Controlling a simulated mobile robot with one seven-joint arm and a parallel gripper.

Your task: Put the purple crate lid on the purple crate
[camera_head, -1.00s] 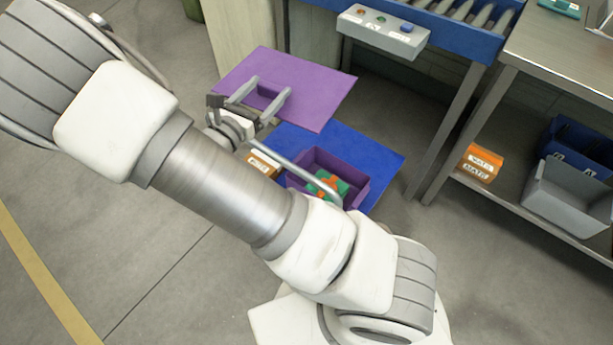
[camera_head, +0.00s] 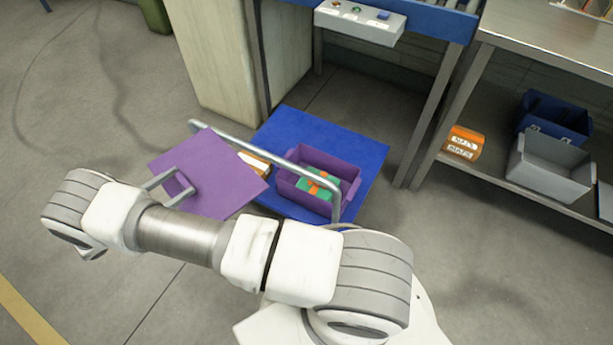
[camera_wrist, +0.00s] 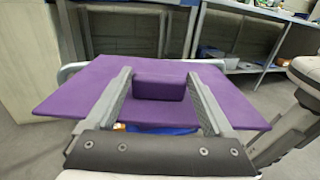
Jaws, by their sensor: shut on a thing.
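The purple crate lid (camera_head: 222,192) is a flat purple sheet with a block-shaped handle (camera_wrist: 159,87). My gripper (camera_head: 171,187) is shut on that handle and holds the lid to the left of the crate. In the wrist view the lid (camera_wrist: 75,95) spreads out beyond both fingers of my gripper (camera_wrist: 160,92). The purple crate (camera_head: 343,170) is open at the top, with green and orange things (camera_head: 316,186) inside. It stands on a blue platform (camera_head: 365,152). The lid's right corner covers part of an orange and white box (camera_head: 256,163).
A grey tube rail (camera_head: 255,148) runs along the platform and partly crosses the crate. A conveyor with a control box (camera_head: 362,22) stands behind. A metal shelf table (camera_head: 560,60) at right holds an orange box (camera_head: 463,141) and bins (camera_head: 550,170). Floor at left is clear.

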